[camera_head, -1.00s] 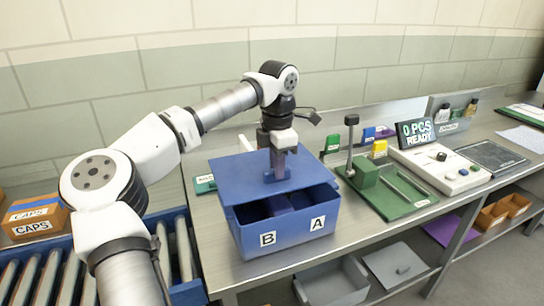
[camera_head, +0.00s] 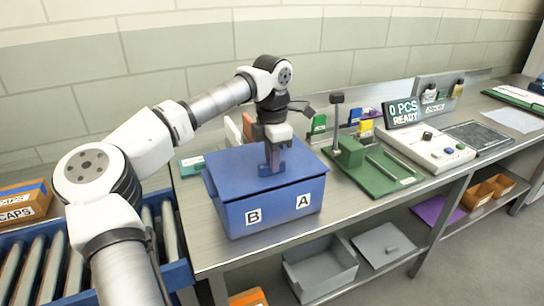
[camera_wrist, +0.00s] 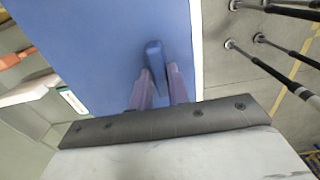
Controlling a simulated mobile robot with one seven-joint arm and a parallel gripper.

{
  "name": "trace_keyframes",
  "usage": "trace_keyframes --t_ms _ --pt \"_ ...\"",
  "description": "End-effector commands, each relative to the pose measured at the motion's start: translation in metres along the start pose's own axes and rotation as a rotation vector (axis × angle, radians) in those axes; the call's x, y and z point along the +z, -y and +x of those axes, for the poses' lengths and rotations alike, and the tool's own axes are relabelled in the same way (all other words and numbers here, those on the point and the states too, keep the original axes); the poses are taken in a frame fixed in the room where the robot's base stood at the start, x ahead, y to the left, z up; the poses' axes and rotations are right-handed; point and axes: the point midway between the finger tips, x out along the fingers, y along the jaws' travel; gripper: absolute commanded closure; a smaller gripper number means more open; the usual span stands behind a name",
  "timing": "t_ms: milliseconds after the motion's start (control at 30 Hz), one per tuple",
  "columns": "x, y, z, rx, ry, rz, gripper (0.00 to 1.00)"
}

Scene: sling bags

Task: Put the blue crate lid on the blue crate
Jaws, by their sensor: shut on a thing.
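The blue crate (camera_head: 276,214) stands on the metal bench, with labels B and A on its front. The blue crate lid (camera_head: 236,166) lies flat across the crate's top and covers its opening in the head view. It looks seated or very nearly so; I cannot tell if a thin gap is left. My gripper (camera_head: 272,168) points down and is shut on the lid's upright handle. In the wrist view the lid (camera_wrist: 95,50) fills much of the picture, with its handle (camera_wrist: 154,62) between my fingers (camera_wrist: 155,85). The crate's inside is hidden.
A green fixture with a post (camera_head: 348,150) stands close right of the crate. Further right are a white control box (camera_head: 425,147) and a display (camera_head: 403,112). A roller conveyor (camera_head: 60,255) lies at the left.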

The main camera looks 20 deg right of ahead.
Motion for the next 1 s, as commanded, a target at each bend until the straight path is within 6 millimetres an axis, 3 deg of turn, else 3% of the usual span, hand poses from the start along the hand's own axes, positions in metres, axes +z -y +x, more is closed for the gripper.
trace_keyframes --t_ms 1000 --pt "0.0 0.0 0.01 0.0 0.0 0.0 1.0"
